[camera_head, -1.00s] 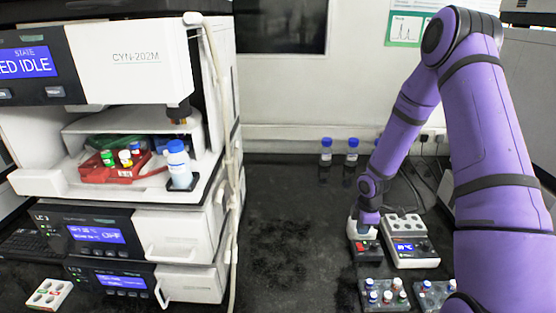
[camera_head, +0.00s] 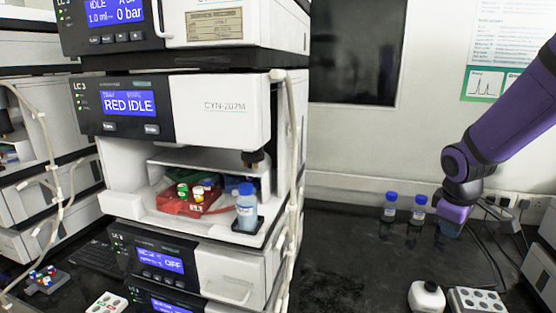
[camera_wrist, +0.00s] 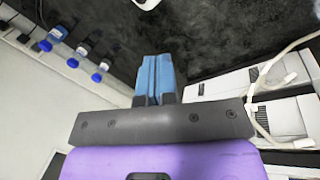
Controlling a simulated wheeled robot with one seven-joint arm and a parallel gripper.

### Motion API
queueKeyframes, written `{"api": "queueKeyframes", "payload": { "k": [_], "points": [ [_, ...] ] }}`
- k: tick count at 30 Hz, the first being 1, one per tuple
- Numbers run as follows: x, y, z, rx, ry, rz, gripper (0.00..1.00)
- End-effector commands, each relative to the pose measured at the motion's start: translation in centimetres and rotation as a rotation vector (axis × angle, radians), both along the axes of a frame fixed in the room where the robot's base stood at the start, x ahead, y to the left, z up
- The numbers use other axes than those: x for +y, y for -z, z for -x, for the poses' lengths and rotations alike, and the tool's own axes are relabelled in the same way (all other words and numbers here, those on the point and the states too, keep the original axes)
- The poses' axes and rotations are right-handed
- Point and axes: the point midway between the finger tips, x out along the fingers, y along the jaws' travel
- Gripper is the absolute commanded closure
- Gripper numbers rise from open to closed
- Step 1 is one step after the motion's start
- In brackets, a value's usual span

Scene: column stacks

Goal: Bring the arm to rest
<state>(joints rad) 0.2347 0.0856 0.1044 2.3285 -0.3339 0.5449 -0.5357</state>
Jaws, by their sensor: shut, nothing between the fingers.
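My arm is purple and reaches in from the right in the head view. My gripper (camera_head: 450,228) hangs below its wrist, above the bench at the right, near the back wall. In the wrist view my gripper (camera_wrist: 154,85) shows its two blue fingers side by side, shut with nothing between them. Dark bench top lies beyond the fingertips.
A stacked instrument (camera_head: 237,103) stands left of centre, with a red vial tray (camera_head: 185,204) and a blue-capped bottle (camera_head: 247,207) inside. A white device (camera_head: 426,297) and a block with wells (camera_head: 478,302) sit at front right. Middle bench is clear.

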Motion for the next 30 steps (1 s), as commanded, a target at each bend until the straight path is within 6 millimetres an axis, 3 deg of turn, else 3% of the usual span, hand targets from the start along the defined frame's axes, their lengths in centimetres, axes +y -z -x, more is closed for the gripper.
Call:
{"api": "queueKeyframes", "payload": {
  "k": [1, 6, 15, 24, 30],
  "points": [
    [0.5, -1.6, 0.8, -0.026, 0.031, -0.004, 1.00],
    [2.1, -5.7, 3.9, -0.094, 0.147, -0.035, 1.00],
    [4.9, -11.3, 10.2, -0.206, 0.337, -0.132, 1.00],
    [7.3, -14.7, 17.1, -0.295, 0.502, -0.278, 1.00],
    [8.3, -15.6, 20.5, -0.322, 0.575, -0.362, 1.00]
  ]
}}
